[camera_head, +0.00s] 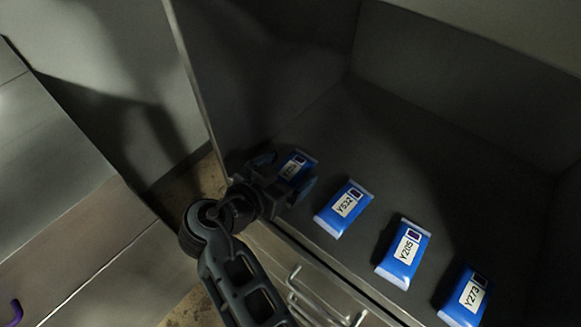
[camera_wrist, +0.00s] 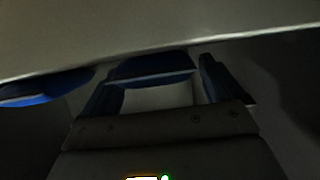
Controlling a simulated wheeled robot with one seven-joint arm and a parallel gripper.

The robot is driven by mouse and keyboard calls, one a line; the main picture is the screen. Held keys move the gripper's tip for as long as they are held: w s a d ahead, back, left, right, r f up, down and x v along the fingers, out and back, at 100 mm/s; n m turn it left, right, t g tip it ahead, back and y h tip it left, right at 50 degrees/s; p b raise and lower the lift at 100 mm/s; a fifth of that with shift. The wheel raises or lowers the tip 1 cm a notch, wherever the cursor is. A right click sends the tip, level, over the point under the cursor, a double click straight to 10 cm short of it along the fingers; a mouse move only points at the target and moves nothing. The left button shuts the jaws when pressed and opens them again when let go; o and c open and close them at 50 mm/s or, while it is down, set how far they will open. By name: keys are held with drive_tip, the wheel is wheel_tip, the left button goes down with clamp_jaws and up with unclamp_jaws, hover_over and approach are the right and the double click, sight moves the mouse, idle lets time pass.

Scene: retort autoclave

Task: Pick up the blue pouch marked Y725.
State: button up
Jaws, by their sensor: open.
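A blue pouch (camera_head: 299,163) lies farthest left in the row, inside a dark metal chamber. Its label is partly covered by my gripper, and I cannot read the full code. My gripper (camera_head: 284,174) is open, with one finger on each side of this pouch in the head view. In the wrist view, a blue pouch (camera_wrist: 150,68) shows between the ends of my open gripper (camera_wrist: 158,82). I cannot tell whether the fingers touch it. No other label in view reads Y725.
Blue pouches Y532 (camera_head: 344,208), Y205 (camera_head: 404,254) and Y273 (camera_head: 465,297) lie to the right on the chamber floor (camera_head: 400,160). Another blue pouch (camera_wrist: 45,88) shows at the wrist view's left. The chamber's side wall (camera_head: 230,90) stands close beside my gripper.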

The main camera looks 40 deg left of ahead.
drive_tip(key=shift+w+f, duration=0.1)
drive_tip(key=shift+w, duration=0.2)
drive_tip(key=shift+c, duration=0.2)
drive_tip(key=c, duration=1.1)
